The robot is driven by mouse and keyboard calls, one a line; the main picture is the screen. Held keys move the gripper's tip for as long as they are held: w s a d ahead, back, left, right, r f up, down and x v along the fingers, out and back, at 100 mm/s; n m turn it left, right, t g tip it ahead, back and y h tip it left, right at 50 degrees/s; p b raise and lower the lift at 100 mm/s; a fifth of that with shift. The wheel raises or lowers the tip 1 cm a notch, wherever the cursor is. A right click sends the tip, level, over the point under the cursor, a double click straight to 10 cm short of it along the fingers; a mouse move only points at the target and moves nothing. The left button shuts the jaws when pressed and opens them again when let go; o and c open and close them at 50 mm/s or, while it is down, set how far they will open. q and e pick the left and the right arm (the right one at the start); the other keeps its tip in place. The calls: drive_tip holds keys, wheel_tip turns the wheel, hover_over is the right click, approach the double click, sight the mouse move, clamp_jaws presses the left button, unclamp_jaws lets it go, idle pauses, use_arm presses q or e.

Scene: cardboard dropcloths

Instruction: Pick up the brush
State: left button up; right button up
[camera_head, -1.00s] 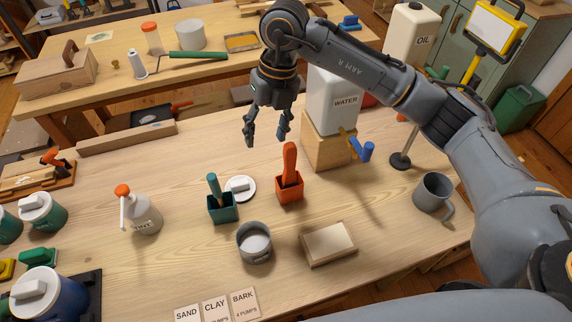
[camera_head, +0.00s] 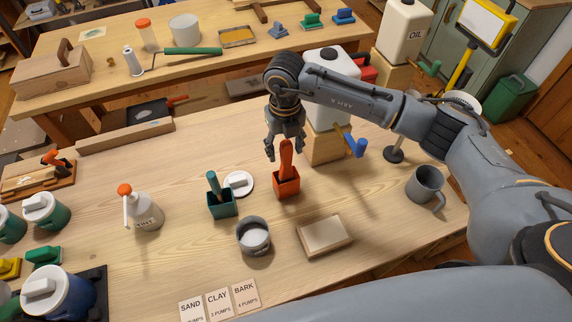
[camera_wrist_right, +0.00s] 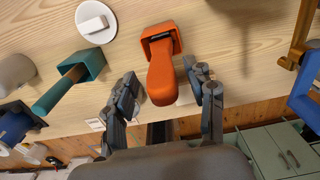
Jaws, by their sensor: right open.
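The likely brush shows as an upright orange handle (camera_head: 286,158) standing in a small orange square holder (camera_head: 286,185); its lower end is hidden inside. In the right wrist view the orange handle (camera_wrist_right: 161,80) points toward me from the holder (camera_wrist_right: 163,40). My right gripper (camera_head: 285,150) is open and above the holder, with its fingers on either side of the handle's upper end. In the right wrist view the fingers (camera_wrist_right: 162,84) stand apart around the handle, not closed on it. My left gripper is not in view.
A teal holder (camera_head: 222,205) with a teal handle stands left of the orange one, near a white lid (camera_head: 238,184). A grey cup (camera_head: 253,236) and a flat block (camera_head: 325,236) lie in front. A wooden block (camera_head: 325,146) bears the water container behind right.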

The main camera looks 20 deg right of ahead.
drive_tip(key=shift+d+f, duration=0.1)
drive_tip(key=shift+f, duration=1.3)
clamp_jaws()
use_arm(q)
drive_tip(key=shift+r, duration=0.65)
use_arm(e)
wheel_tip(320, 180, up, 9)
drive_tip(key=shift+r+b, duration=0.1)
drive_tip(key=shift+b, duration=1.1)
drive_tip(key=shift+r, duration=0.45)
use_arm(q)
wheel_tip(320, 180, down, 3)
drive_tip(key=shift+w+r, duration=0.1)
use_arm(e)
drive_tip(key=shift+s, duration=0.1)
